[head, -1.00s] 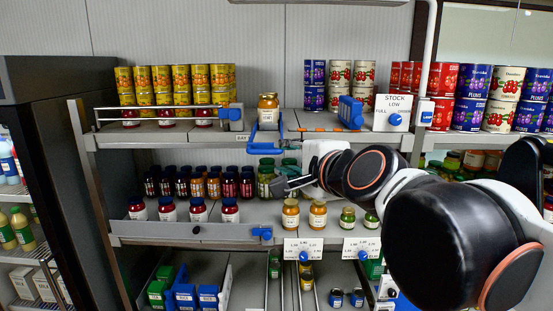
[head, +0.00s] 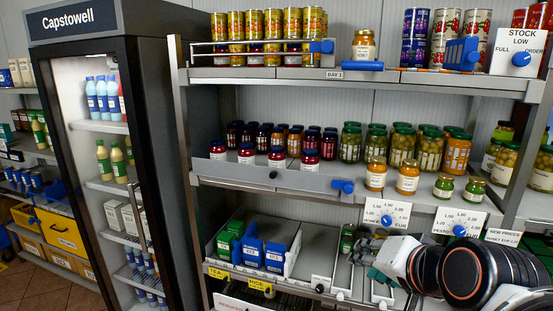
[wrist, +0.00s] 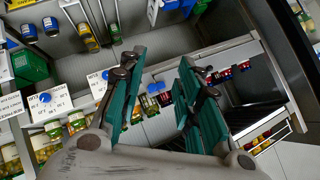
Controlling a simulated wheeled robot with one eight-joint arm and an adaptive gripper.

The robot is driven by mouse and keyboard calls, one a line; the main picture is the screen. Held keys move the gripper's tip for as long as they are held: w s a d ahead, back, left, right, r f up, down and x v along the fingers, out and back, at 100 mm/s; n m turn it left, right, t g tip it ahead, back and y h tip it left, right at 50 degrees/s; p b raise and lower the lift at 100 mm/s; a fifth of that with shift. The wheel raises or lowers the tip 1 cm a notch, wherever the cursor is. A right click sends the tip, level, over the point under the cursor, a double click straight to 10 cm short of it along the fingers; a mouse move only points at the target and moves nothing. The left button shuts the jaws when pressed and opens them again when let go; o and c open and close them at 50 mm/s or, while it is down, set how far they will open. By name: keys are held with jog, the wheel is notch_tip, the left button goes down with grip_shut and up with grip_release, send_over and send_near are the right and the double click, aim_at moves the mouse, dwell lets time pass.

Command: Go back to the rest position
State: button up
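My gripper (wrist: 162,66) shows in the wrist view with its two teal-padded fingers apart and nothing between them. In the head view my gripper (head: 368,250) is low at the right, in front of the lower shelf, below the honey price dial (head: 387,219). Its fingers are small there and partly hidden by my wrist. My arm is folded into the lower right corner.
A shelf unit stands close ahead, with jars (head: 407,178) at the middle shelf's front edge. A single jar (head: 363,46) stands on the top shelf by a blue piece (head: 362,66). A tall glass-door fridge (head: 155,130) is at left. Floor (head: 30,285) shows at lower left.

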jog(key=s+d+f+n+g+b, duration=0.1)
jog(key=s+f+n+b, duration=0.1)
jog(key=f, duration=0.5)
jog(key=s+d+f+n+g+h+b, duration=0.1)
jog(key=s+f+n+b, duration=0.1)
jog(key=f+b, duration=0.3)
jog(key=s+f+n+g+b, duration=0.1)
jog(key=s+f+n+b, duration=0.1)
jog(key=f, duration=0.8)
jog(key=shift+s+d+f+h+b, duration=0.4)
jog(key=shift+s+b, duration=0.25)
jog(key=shift+b, duration=0.45)
